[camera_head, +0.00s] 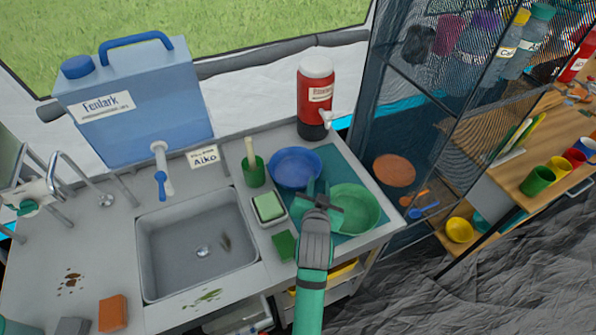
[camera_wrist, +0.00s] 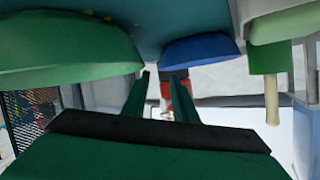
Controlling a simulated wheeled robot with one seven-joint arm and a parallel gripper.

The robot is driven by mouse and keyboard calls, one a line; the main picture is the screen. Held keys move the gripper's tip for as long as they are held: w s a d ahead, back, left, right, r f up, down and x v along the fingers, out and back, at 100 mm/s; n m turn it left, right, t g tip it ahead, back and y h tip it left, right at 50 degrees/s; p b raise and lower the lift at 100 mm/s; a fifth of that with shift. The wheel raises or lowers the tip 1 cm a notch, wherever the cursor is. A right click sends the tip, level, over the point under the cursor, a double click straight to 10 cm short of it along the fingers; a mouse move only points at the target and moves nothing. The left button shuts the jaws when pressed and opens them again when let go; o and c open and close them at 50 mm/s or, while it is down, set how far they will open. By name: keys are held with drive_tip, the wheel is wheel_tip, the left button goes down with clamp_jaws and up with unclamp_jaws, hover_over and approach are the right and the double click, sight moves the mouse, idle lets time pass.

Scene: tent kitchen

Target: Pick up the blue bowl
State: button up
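The blue bowl (camera_head: 296,165) sits upright on a teal mat (camera_head: 340,168) at the back right of the sink counter. In the wrist view, which is upside down, the blue bowl (camera_wrist: 200,50) is ahead of my fingers. A green bowl (camera_head: 358,208) stands in front of it on the right, and it also shows in the wrist view (camera_wrist: 65,50). My gripper (camera_head: 314,187) is over the mat, just in front of the blue bowl and beside the green bowl. Its fingers (camera_wrist: 165,85) are apart with nothing between them. I cannot tell whether it touches either bowl.
A green cup (camera_head: 254,177) with a brush stands left of the blue bowl. A soap dish with a green sponge (camera_head: 269,207) and a red dispenser (camera_head: 315,100) are nearby. The sink (camera_head: 195,240) lies left, a mesh cabinet (camera_head: 425,100) right.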

sight(319, 168)
drive_tip(key=shift+x, duration=3.75)
clamp_jaws()
